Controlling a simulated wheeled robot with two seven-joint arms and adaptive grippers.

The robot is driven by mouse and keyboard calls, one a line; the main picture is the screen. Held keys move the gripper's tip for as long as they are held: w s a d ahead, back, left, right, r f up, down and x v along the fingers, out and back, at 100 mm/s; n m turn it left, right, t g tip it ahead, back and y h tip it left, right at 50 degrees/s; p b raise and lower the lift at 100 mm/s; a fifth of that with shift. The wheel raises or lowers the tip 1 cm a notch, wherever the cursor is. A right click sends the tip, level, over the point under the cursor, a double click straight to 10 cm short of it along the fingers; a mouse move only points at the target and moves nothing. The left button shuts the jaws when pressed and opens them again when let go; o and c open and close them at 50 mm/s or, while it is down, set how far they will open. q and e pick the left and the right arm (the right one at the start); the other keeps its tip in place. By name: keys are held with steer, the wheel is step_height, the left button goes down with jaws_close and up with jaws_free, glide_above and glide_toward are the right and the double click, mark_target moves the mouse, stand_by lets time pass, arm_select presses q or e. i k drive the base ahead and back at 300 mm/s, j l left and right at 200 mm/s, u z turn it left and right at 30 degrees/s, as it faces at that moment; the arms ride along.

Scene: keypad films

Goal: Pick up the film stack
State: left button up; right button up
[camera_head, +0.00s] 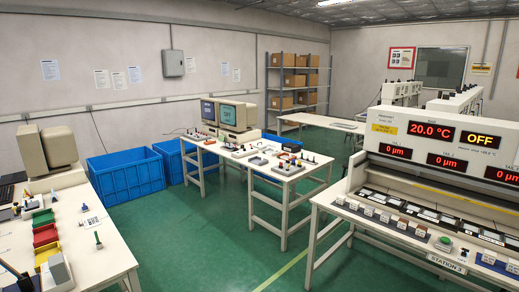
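I cannot pick out the film stack for certain at this distance. A row of flat dark and pale pieces (424,213) lies along the bed of the white station (410,168) on the right. Small labelled blocks (384,217) stand along that station's front edge. Small items also lie on the middle table (283,167) and the left table (100,262), too small to tell apart. Neither of my grippers is in view.
Blue bins (127,176) stand on the floor between the left and middle tables. Red, green and yellow trays (46,236) sit on the left table. Shelves with cardboard boxes (295,80) stand at the back. Green floor (215,235) is clear between the tables and the station.

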mark_target(258, 146)
steer(key=i+j+u, duration=0.25)
steer(key=i, duration=0.2)
steer(key=i+u, duration=0.25)
steer(key=i, duration=0.15)
steer(key=i+u, duration=0.15)
steer(key=i, duration=3.25)
steer(key=i+j+z, duration=0.1)
steer(key=i, duration=1)
